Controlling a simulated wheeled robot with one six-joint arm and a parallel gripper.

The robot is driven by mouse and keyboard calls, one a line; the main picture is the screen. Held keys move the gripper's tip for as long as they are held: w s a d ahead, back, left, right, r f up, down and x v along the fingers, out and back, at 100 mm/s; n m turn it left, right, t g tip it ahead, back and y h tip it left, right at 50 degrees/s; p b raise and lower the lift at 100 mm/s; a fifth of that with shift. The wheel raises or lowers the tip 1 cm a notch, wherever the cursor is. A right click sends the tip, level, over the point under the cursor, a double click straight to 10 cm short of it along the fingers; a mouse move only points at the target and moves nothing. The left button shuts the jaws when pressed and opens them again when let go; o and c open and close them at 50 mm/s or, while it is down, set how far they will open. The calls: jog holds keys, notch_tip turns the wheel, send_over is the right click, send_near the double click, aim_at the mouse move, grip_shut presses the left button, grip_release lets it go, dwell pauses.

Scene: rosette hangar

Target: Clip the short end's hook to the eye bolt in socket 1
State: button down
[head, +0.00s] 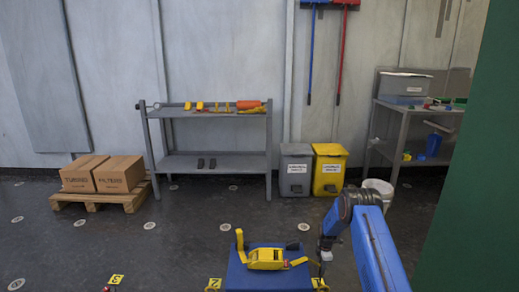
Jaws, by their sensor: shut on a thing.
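A yellow ratchet strap (266,258) lies on a blue flat-topped surface (262,280) at the bottom middle of the head view. One yellow end stands up at its left. A short yellow strap piece runs from its right side to my gripper (321,265). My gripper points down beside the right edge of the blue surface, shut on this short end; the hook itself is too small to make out. A yellow tag (319,284) lies on the floor just below my gripper; its number is unclear. The eye bolt by it cannot be told clearly.
Yellow tags numbered 2 (213,284) and 3 (117,280) mark floor spots to the left. A grey shelf (212,161), grey bin (296,168), yellow bin (328,170) and boxes on a pallet (100,198) stand behind. A green panel (470,210) closes the right. The middle floor is clear.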

jog(key=shift+s, duration=2.35)
dwell(0.6)
jog(key=shift+r, duration=1.45)
jog(key=c, duration=2.2)
grip_release()
jog(key=shift+f, duration=0.7)
jog(key=o, duration=0.6)
